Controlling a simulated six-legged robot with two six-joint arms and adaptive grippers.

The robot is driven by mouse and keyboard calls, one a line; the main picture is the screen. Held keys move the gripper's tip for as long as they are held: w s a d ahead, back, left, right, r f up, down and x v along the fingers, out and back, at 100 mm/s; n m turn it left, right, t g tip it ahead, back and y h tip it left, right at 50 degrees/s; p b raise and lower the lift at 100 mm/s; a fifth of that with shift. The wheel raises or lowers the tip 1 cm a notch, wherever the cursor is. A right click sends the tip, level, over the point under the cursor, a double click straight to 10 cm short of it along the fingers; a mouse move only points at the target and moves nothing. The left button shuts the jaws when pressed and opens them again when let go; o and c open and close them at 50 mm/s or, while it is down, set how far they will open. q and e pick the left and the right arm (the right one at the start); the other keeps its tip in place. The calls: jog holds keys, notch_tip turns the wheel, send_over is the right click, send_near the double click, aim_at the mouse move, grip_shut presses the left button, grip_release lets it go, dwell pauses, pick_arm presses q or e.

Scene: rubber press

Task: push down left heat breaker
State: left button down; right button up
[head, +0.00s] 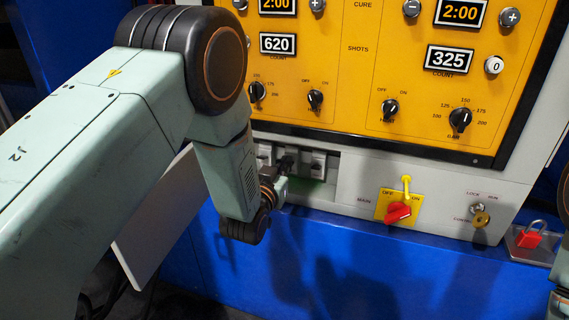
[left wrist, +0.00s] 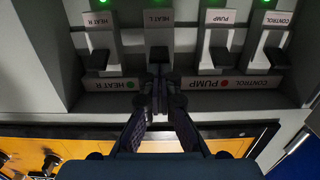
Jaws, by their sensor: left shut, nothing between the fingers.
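The left heat breaker (left wrist: 158,38), labelled HEAT L, is in the row of breakers in the left wrist view, with a dark switch lever. My left gripper (left wrist: 160,74) is shut and empty. Its fingertips are close to the lever's end; I cannot tell whether they touch it. The gripper hides the lower label of this breaker. In the head view my left gripper (head: 287,163) reaches into the breaker recess, where the arm and fingers partly cover the breakers. My right gripper is not in view.
Neighbouring breakers are HEAT R (left wrist: 104,40), PUMP (left wrist: 217,40) and CONTROL (left wrist: 272,40). A white open cover (head: 160,220) hangs beside my left arm. A yellow panel (head: 345,75) is above; a red main switch (head: 398,212) and red padlock (head: 529,239) are right.

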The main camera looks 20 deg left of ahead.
pick_arm(q)
jog(key=shift+f+t, duration=0.6)
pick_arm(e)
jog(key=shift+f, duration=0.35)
pick_arm(q)
jog(key=shift+s+r, duration=0.1)
jog(key=shift+s, duration=0.05)
